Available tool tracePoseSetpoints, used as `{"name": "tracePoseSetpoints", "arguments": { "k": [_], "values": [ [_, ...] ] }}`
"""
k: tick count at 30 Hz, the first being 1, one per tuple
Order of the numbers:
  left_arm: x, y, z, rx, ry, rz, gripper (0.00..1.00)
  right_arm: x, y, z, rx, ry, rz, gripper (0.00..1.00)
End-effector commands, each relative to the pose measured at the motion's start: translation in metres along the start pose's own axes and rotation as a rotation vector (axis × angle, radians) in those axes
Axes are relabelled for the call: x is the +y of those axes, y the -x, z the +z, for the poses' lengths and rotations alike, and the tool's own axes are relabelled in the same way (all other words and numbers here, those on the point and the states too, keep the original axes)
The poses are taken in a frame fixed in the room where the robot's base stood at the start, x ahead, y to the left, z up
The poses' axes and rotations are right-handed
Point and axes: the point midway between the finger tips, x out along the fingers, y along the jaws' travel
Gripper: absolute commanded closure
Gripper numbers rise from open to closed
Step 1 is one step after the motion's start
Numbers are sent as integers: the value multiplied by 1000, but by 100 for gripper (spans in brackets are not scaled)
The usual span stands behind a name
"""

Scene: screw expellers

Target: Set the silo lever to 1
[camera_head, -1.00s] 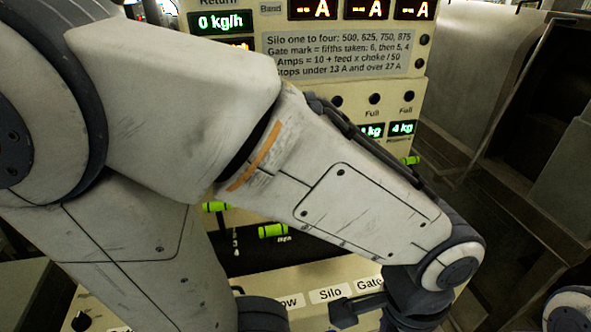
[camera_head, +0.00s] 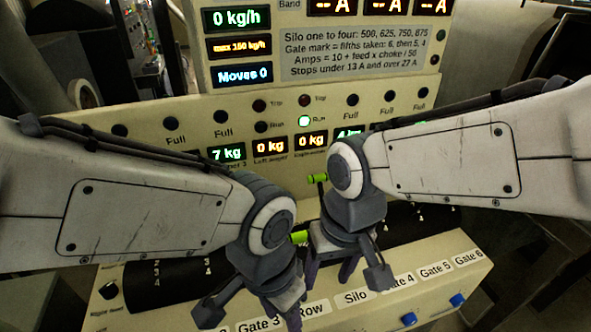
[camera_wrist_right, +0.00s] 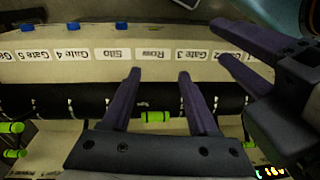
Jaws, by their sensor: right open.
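The Silo label (camera_head: 356,297) is on the cream front ledge; it also shows upside down in the right wrist view (camera_wrist_right: 118,54). My right gripper (camera_head: 330,275) is over the dark slotted panel (camera_head: 415,215). In the right wrist view its two purple fingers (camera_wrist_right: 160,72) are apart, and a green lever handle (camera_wrist_right: 155,117) shows between them, near the Row and Silo labels. I cannot tell which lever it is or whether it is touched. Scale marks beside it are hidden. My left gripper (camera_head: 285,312) is close by on the left; its fingers (camera_wrist_right: 218,42) look apart and empty.
Another green handle (camera_head: 317,178) shows behind my right wrist. More green handles (camera_wrist_right: 12,128) stand at the left of the wrist view. Blue buttons (camera_head: 409,319) line the ledge front. The display panel (camera_head: 350,45) rises behind. The two grippers are close together.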

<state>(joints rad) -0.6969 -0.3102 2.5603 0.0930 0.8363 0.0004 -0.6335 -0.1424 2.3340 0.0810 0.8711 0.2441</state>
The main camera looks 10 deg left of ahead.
Motion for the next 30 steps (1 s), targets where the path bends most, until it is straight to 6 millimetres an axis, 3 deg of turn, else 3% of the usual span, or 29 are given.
{"name": "tracePoseSetpoints", "arguments": {
  "k": [1, 6, 9, 13, 15, 19, 25, 30],
  "values": [
    [1, 9, -1, 0, 0, 0, 50, -1, 12, -36, 10, -125, 3, 40],
    [2, 26, -2, 0, 1, 0, 50, 12, 30, -155, 59, -612, 3, 40],
    [2, 34, -2, 0, 2, 0, 50, 31, 30, -216, 89, -889, -4, 40],
    [3, 42, -2, 0, 2, 0, 50, 58, 24, -276, 125, -1190, -19, 40],
    [3, 46, -3, 0, 2, 0, 50, 71, 20, -297, 138, -1311, -26, 40],
    [4, 48, -3, 0, 3, 0, 50, 87, 14, -320, 156, -1456, -40, 40],
    [4, 53, -3, 0, 2, 0, 50, 92, 0, -330, 161, -1512, -43, 40],
    [5, 64, -4, 0, 1, 0, 50, 94, -27, -333, 159, -1510, -42, 40]
  ]
}}
